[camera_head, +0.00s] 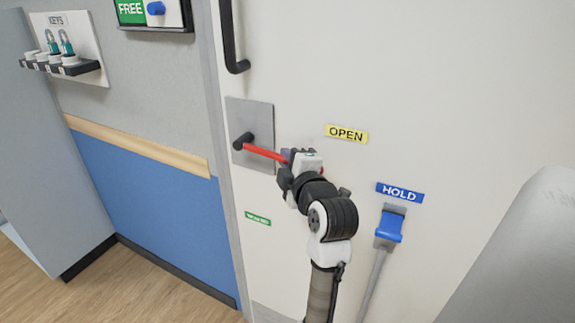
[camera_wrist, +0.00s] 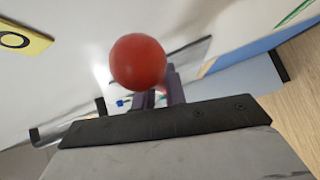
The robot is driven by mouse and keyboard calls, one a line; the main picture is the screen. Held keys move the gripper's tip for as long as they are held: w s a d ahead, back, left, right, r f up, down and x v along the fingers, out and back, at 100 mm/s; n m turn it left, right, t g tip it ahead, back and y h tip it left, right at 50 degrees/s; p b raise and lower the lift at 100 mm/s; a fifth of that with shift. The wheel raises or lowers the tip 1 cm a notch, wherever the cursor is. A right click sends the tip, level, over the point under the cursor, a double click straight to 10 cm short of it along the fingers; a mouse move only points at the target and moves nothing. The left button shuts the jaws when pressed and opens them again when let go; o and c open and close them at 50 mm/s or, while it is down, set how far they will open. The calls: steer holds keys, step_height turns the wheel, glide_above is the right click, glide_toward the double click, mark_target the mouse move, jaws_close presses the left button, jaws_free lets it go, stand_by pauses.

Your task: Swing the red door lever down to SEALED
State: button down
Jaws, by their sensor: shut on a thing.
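The red door lever (camera_head: 262,152) runs from a black hub on a grey plate (camera_head: 262,113) out to the right, tilted slightly down in the head view. My gripper (camera_head: 298,157) is shut around its outer part. In the wrist view the lever's red ball end (camera_wrist: 138,62) stands out in front of the dark fingers (camera_wrist: 168,92), which close on the bar behind it. The yellow OPEN label (camera_head: 346,134) is right of the lever, a little above its end. A small green label (camera_head: 258,218) is below the hub; its text is too small to read.
A blue HOLD label (camera_head: 400,193) and a blue handle (camera_head: 389,226) are on the door, right of my arm. A black door handle (camera_head: 231,45) is above the plate. A pale rounded body (camera_head: 515,250) fills the lower right.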

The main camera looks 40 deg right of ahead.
step_height(320, 180, down, 7)
steer(key=w+m+t+h+b, duration=0.25)
steer(key=m+b, duration=0.25)
steer(key=b, duration=0.9)
steer(key=w+a+f+m+g+h+b, duration=0.3)
steer(key=w+m+h+b, duration=0.5)
steer(key=m+h+b, duration=0.4)
steer(key=a+f+m+h, duration=0.1)
steer(key=a+m+h, duration=0.1)
steer(key=m, duration=0.3)
steer(key=shift+w+a+m, duration=0.2)
steer(key=shift+w+m, duration=0.2)
steer(key=shift+r, duration=0.1)
steer(key=c, duration=1.5)
jaws_free()
steer(key=shift+a, duration=0.25)
steer(key=shift+o, duration=0.2)
steer(key=shift+d, duration=0.25)
steer(key=b+v, duration=0.3)
steer(key=v, duration=1.1)
